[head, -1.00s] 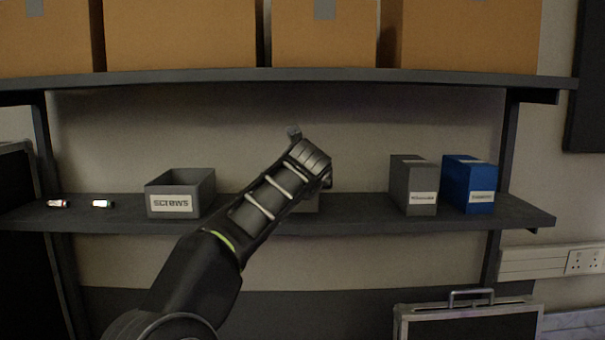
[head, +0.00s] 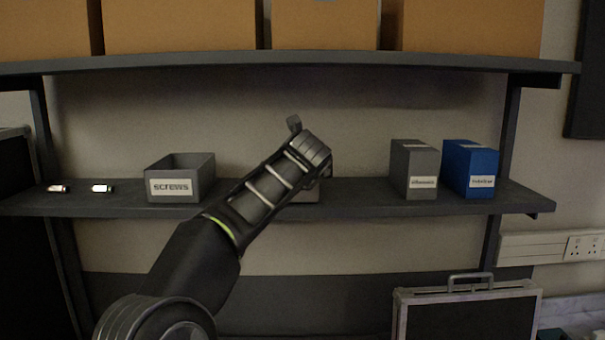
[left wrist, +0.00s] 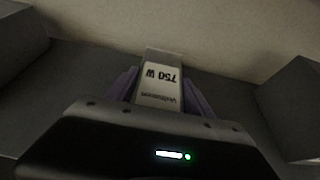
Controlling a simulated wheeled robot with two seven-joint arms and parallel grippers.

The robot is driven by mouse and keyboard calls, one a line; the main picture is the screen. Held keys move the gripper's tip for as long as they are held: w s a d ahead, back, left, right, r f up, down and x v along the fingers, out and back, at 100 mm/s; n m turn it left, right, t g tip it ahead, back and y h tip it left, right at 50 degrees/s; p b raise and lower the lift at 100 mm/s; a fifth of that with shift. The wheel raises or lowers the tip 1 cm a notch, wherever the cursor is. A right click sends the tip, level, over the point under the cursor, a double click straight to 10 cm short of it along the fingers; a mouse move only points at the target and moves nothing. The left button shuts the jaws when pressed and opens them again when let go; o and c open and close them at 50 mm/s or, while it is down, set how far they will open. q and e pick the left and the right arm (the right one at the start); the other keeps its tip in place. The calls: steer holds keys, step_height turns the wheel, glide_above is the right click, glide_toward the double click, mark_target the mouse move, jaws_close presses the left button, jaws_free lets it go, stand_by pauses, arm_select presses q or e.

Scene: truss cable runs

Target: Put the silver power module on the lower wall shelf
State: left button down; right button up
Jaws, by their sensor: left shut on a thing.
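The silver power module (left wrist: 162,68), labelled "750 W", is between the purple fingers of my left gripper (left wrist: 160,92), which is shut on it. In the head view, my left arm reaches in front of the lower wall shelf (head: 355,196). Part of a grey block, likely the module (head: 308,192), shows at shelf level behind my wrist; the fingers are hidden there. I cannot tell whether the module touches the shelf. My right gripper is not in view.
A grey open bin labelled "SCREWS" (head: 172,186) stands left of my gripper. Two small metallic parts lie further left. A grey box (head: 414,170) and a blue box (head: 469,169) stand to the right. The upper shelf (head: 330,60) holds cardboard boxes. A case (head: 466,312) stands below right.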

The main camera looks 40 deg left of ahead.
arm_select(q)
steer(key=shift+f, duration=0.2)
steer(key=c, duration=0.6)
jaws_free()
steer(key=shift+c, duration=0.2)
steer(key=o, duration=0.3)
steer(key=shift+f, duration=0.15)
steer(key=shift+s+d+b, duration=0.25)
steer(key=shift+b, duration=0.15)
steer(key=b+v, duration=0.1)
steer(key=v, duration=0.2)
steer(key=b+v, duration=0.1)
steer(key=v, duration=0.3)
steer(key=shift+r, duration=0.3)
